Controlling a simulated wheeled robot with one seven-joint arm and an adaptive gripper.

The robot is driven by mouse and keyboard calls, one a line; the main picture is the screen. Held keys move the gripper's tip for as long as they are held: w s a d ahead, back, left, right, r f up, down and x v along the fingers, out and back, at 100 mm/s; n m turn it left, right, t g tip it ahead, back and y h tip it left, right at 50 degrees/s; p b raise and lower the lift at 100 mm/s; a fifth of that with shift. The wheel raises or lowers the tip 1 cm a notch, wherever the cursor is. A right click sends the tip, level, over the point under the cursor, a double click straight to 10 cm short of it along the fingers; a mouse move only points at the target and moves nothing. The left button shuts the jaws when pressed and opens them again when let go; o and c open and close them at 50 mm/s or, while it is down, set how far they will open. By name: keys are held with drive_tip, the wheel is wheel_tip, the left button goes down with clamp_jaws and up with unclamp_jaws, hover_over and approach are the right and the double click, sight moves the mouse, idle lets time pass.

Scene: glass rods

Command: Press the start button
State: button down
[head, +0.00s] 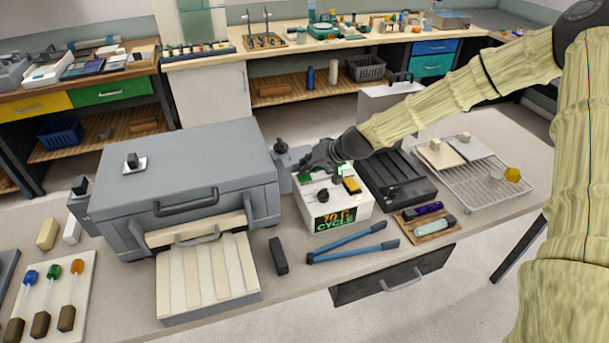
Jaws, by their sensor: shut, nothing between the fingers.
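A white control box (343,213) with a lit display reading something like "CYCLE" stands at the middle of the bench. My gripper (307,167) is shut and empty, reaching in from the right over the box's back left corner, right by the green button. I cannot tell whether the fingertips touch it. The gripper and arm hide the back of the box top.
A large grey case (190,165) with a pulled-out ribbed tray (208,275) is close on the left. A black tray unit (400,180) and wire rack (480,185) are on the right.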

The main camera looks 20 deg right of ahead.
drive_tip(key=shift+r+p, duration=0.4)
drive_tip(key=shift+r, duration=0.45)
drive_tip(key=shift+r+p, duration=1.5)
drive_tip(key=shift+r, duration=0.95)
